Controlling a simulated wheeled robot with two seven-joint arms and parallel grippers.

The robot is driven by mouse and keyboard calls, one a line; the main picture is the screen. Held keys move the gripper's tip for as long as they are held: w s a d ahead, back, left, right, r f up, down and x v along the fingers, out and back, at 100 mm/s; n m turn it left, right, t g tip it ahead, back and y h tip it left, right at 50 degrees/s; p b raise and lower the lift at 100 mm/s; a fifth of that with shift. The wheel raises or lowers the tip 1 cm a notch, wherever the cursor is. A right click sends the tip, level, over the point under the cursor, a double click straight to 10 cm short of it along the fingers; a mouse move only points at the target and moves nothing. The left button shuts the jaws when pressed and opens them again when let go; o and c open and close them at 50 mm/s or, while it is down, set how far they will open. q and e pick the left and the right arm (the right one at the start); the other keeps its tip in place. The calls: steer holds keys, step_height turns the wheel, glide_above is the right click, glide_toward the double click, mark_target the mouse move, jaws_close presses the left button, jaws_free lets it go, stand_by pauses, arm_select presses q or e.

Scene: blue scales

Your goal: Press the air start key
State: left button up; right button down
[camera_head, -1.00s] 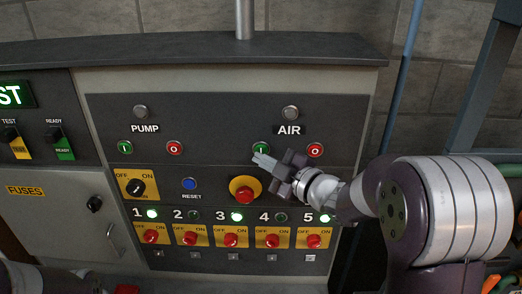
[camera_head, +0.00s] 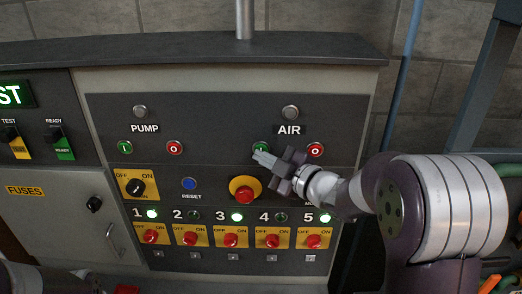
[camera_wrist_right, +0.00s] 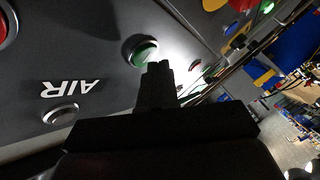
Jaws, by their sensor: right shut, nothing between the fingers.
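The green air start key (camera_head: 261,147) is on the dark panel below the AIR label, left of the red air stop key (camera_head: 315,150). My right gripper (camera_head: 258,157) is shut and empty, its tips just below the green key and partly over its lower edge. In the right wrist view the green key (camera_wrist_right: 144,53) shows right beyond the fingertips (camera_wrist_right: 160,68). I cannot tell whether the tips touch it. My left gripper is not in view; only a bit of my left arm shows at the lower left.
The pump keys (camera_head: 125,147) are on the left of the panel. A red emergency knob on a yellow ring (camera_head: 245,189) sits below my right gripper. A blue reset button (camera_head: 189,184) and a row of red switches (camera_head: 231,240) are lower. A grey ledge (camera_head: 180,48) tops the panel.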

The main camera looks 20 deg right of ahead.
steer(key=shift+w+d, duration=0.1)
steer(key=shift+w, duration=0.25)
stand_by(0.6)
steer(key=shift+s, duration=0.1)
steer(key=shift+s+a+b, duration=0.25)
steer(key=shift+s+b, duration=0.1)
steer(key=shift+s, duration=0.35)
steer(key=s, duration=0.2)
steer(key=s+a+b, duration=0.1)
steer(key=s, duration=0.1)
steer(key=shift+s+a, duration=0.15)
steer(key=shift+s, duration=0.2)
steer(key=shift+f, duration=0.1)
